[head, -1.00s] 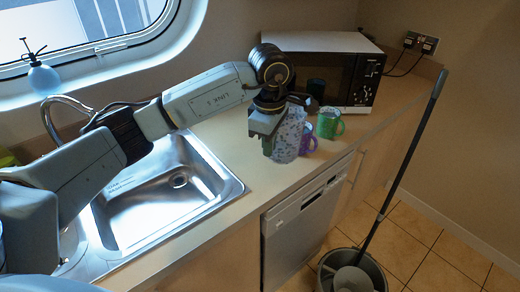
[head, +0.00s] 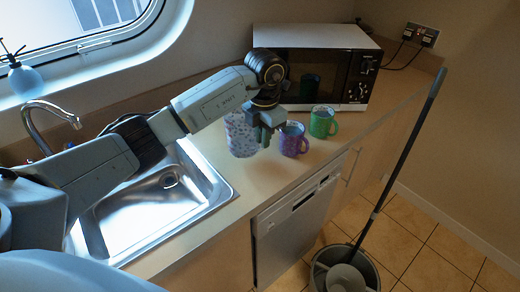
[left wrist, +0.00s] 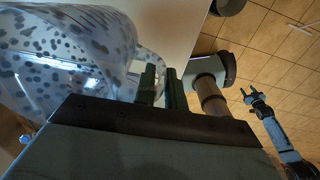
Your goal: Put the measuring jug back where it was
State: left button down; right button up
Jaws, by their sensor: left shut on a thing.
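The measuring jug (head: 240,136) is clear with dark speckles. It is at the counter between the sink and the purple mug; I cannot tell whether its base touches the counter. My left gripper (head: 267,134) is at the jug's right side, shut on its handle. In the left wrist view the jug (left wrist: 60,60) fills the upper left, and the left fingers (left wrist: 161,88) close at its handle, which they partly hide. My right gripper (left wrist: 251,95) shows small in the left wrist view, over the floor, fingers apart and empty.
A purple mug (head: 292,140) stands close right of my left gripper, with a green mug (head: 321,122) beyond it. A microwave (head: 318,75) stands behind them. The sink (head: 160,200) lies left of the jug. A mop bucket (head: 345,272) stands on the floor.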

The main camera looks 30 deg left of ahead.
pick_arm(q)
notch_tip(320, 180, down, 5)
jog(key=shift+r, duration=0.1)
jog(key=shift+w, duration=0.1)
dwell(0.3)
jog(key=shift+f, duration=0.2)
jog(key=c, duration=1.5)
grip_release()
jog(key=shift+o, duration=0.2)
jog(key=shift+r, duration=0.15)
